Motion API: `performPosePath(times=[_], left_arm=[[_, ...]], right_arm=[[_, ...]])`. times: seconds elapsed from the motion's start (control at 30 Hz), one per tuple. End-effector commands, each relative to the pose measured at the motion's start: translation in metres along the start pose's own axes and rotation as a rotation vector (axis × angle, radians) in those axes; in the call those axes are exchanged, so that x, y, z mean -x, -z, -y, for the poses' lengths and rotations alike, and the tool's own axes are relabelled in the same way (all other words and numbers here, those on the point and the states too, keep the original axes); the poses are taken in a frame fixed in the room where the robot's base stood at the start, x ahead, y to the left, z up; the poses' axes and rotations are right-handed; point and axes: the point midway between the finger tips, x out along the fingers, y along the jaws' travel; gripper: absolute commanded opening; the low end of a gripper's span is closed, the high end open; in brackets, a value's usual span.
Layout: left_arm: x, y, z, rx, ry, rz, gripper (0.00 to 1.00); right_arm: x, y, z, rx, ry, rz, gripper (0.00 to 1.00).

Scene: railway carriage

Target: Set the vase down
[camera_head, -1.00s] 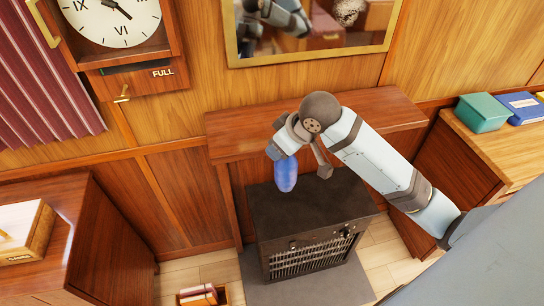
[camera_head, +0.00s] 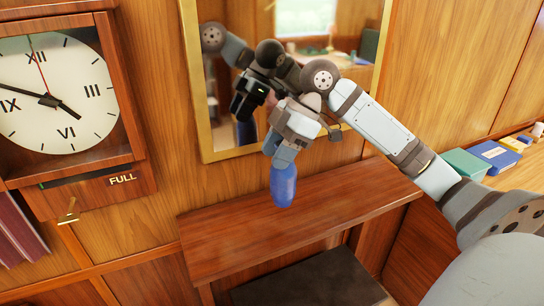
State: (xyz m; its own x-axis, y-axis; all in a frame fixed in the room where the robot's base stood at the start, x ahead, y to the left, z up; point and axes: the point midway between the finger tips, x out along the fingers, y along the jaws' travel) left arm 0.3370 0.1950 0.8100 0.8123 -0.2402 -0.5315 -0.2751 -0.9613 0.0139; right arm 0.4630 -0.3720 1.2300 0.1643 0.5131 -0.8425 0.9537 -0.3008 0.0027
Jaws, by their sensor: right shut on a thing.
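The blue vase (camera_head: 283,186) hangs below my right gripper (camera_head: 281,160), which is shut on its upper end. The vase is close to upright. In the picture it overlaps the far part of the wooden shelf (camera_head: 230,250) under the mirror; whether its bottom touches the shelf I cannot tell. The shelf top shows no other object. My left gripper is not in view.
A gold-framed mirror (camera_head: 219,130) on the wall behind reflects my arm and the vase. A wall clock (camera_head: 62,95) hangs at left. A dark heater top (camera_head: 310,280) lies below the shelf. At right, a green box (camera_head: 466,165) and blue box (camera_head: 494,154) rest on a counter.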

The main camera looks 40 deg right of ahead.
Motion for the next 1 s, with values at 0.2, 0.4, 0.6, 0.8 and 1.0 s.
performPosePath(times=[0.2,0.4,0.6,0.8,1.0], left_arm=[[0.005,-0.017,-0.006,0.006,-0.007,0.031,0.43],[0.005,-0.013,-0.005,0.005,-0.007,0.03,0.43],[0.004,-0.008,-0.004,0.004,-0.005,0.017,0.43],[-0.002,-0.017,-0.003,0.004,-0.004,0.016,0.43],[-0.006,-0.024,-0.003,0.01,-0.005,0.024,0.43]], right_arm=[[0.0,0.0,0.0,0.0,0.0,0.0,0.0],[0.001,0.001,0.0,-0.001,0.001,-0.001,0.0],[-0.009,-0.006,0.0,0.0,0.004,-0.005,0.0],[-0.029,-0.019,0.0,0.001,0.003,-0.005,0.0],[-0.045,-0.029,0.0,0.0,0.003,-0.006,0.0]])
